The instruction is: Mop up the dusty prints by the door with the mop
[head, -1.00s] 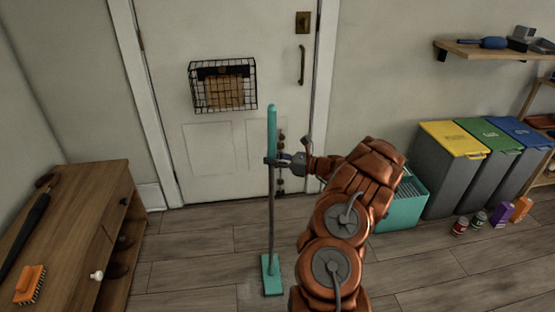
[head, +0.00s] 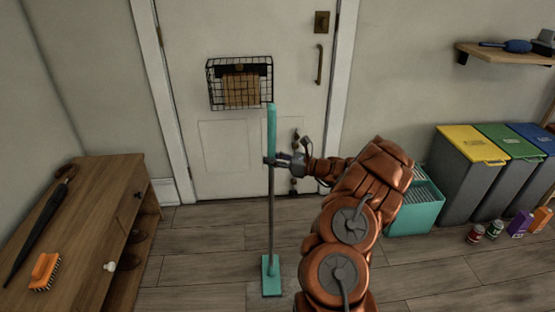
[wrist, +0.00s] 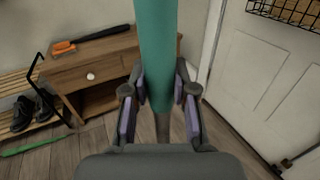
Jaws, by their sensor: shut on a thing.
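The mop has a teal upper handle (head: 271,130), a grey pole (head: 270,215) and a flat teal head (head: 271,279). It stands nearly upright with its head on the floor in front of the white door (head: 222,160). My gripper (head: 271,161) is shut on the mop's shaft just below the teal grip. In the wrist view the fingers press on both sides of the handle (wrist: 157,45). A faint pale patch (head: 287,298) shows on the floor beside the mop head; I cannot make out clear prints. The head covers the floor beneath it.
A wooden cabinet (head: 85,220) with an umbrella (head: 42,220) and an orange brush (head: 45,271) stands at left. Bare plank floor (head: 205,245) lies left of the mop.

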